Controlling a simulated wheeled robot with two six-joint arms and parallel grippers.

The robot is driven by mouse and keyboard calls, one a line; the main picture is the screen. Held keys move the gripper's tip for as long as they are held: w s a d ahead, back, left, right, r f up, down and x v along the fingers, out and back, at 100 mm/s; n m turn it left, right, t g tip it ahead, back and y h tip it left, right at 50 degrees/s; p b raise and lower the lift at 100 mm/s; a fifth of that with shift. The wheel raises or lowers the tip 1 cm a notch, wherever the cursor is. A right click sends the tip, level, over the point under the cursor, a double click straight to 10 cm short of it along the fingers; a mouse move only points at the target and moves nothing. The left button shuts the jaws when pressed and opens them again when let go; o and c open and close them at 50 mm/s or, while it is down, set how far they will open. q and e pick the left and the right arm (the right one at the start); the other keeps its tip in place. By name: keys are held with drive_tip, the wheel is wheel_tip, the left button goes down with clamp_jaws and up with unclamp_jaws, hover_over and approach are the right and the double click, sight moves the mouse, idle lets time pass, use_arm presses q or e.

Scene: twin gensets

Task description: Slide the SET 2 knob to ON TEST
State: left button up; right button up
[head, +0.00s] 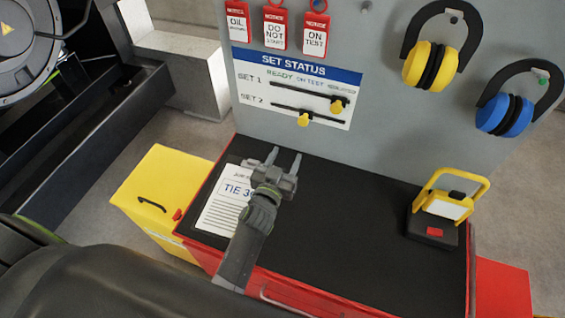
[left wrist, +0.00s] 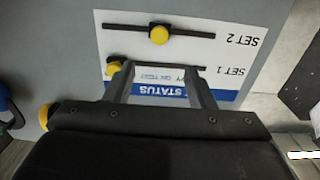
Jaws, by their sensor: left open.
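The SET STATUS board (head: 290,88) on the grey panel has two slots with yellow knobs. The SET 2 knob (head: 303,119) is near the middle of the lower slot, roughly in line with the ON TEST heading. It also shows upside down in the left wrist view (left wrist: 159,35), clear of the fingers. The SET 1 knob (head: 338,105) is toward the right end of the upper slot, under the third heading. My left gripper (head: 284,157) is open and empty, apart from the knob, and appears below the board in the head view. My right gripper is not in view.
A black-topped red cabinet (head: 350,205) stands below the panel, with a paper sheet (head: 222,205) and a yellow work lamp (head: 440,208) on it. Red tags (head: 275,30) hang above the board. Yellow (head: 430,66) and blue ear defenders (head: 505,115) hang at right.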

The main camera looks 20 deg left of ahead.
use_arm(q)
drive_tip(key=shift+s, duration=0.8)
